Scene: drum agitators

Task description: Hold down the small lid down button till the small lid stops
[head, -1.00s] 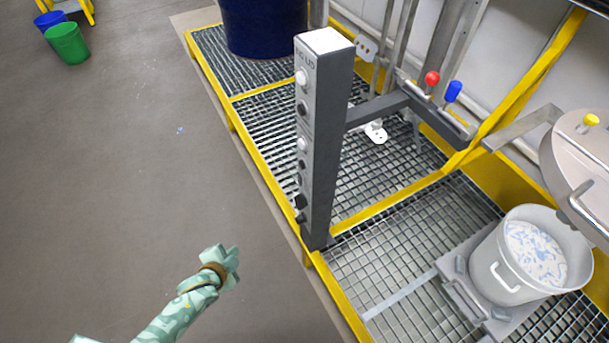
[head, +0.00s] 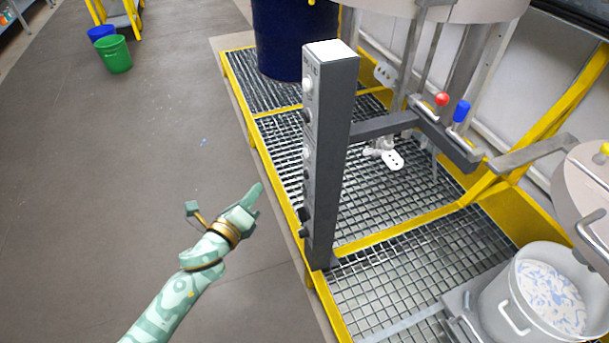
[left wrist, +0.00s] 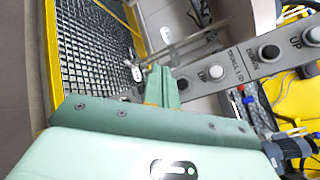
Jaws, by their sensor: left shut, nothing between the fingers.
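The grey button panel (head: 332,150) is an upright post on the platform's edge. White and dark buttons run down its left face, and they are too small to read in the head view. The left wrist view shows a white button (left wrist: 216,72) beside a lid label, with a dark button (left wrist: 183,84) lower on the panel, partly beside my fingers. My left gripper (head: 250,200) is shut and empty, left of the panel and apart from it. Its fingers (left wrist: 160,85) point toward the panel. A round lid (head: 585,185) hangs above the white bucket at right. My right gripper is out of view.
A yellow-edged grating platform (head: 400,235) carries the panel, a white bucket (head: 505,300) and a dark blue drum (head: 285,40). Red and blue valve handles (head: 461,110) stand behind the panel.

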